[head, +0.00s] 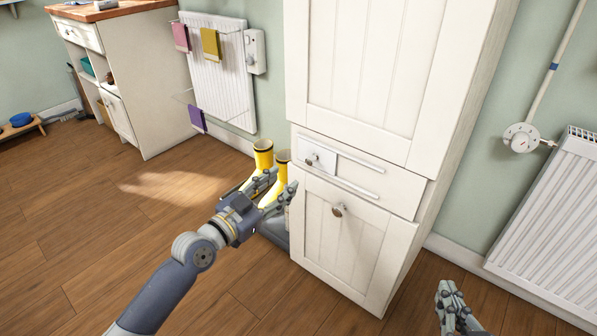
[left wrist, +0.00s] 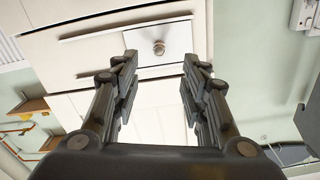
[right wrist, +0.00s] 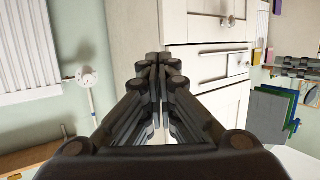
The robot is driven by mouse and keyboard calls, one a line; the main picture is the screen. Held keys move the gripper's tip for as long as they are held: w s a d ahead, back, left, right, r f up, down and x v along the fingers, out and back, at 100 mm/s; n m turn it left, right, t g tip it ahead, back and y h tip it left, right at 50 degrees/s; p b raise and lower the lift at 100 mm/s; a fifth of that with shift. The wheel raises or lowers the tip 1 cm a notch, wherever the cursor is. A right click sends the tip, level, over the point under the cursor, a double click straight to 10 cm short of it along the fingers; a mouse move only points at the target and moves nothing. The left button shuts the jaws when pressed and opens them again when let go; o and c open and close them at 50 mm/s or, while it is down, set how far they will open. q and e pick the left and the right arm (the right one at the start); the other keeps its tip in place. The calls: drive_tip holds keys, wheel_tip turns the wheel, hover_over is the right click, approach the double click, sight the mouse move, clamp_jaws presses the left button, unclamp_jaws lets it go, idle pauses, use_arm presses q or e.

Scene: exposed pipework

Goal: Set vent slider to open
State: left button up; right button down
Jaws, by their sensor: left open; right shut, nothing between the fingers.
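The vent slider looks like a small white plate with a round metal knob (head: 312,159), between two rails (head: 345,188) on the tall white cabinet. The plate sits at the left end of the rails in the head view. In the left wrist view the plate (left wrist: 178,40) and its knob (left wrist: 159,47) show just beyond the fingertips. My left gripper (head: 286,177) is open and empty, to the left of the knob in the head view. My right gripper (head: 447,287) is shut and empty, low at the cabinet's right; it also shows in the right wrist view (right wrist: 158,60).
Below the rails is a cabinet door (head: 350,240) with its own knob (head: 338,210). Yellow boots (head: 263,152) stand on a grey tray left of the cabinet, close to my left gripper. A radiator (head: 550,230) and its valve (head: 521,138) are at the right. The wooden floor in front is clear.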

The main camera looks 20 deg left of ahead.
sight(308, 163)
use_arm(q)
drive_tip(key=b+x, duration=0.1)
drive_tip(key=x, duration=0.8)
drive_tip(key=shift+f, duration=0.1)
drive_tip(key=shift+b+x, duration=0.3)
drive_tip(key=shift+x, duration=0.5)
use_arm(e)
wheel_tip(308, 163, up, 8)
drive_tip(key=w+a+t+y, duration=0.1)
drive_tip(key=t, duration=0.3)
drive_tip(key=shift+a+f+y, duration=0.15)
drive_tip(key=shift+a+y, duration=0.05)
drive_tip(key=shift+y, duration=0.1)
use_arm(q)
drive_tip(key=shift+c, duration=0.5)
drive_tip(key=shift+s, duration=0.1)
clamp_jaws()
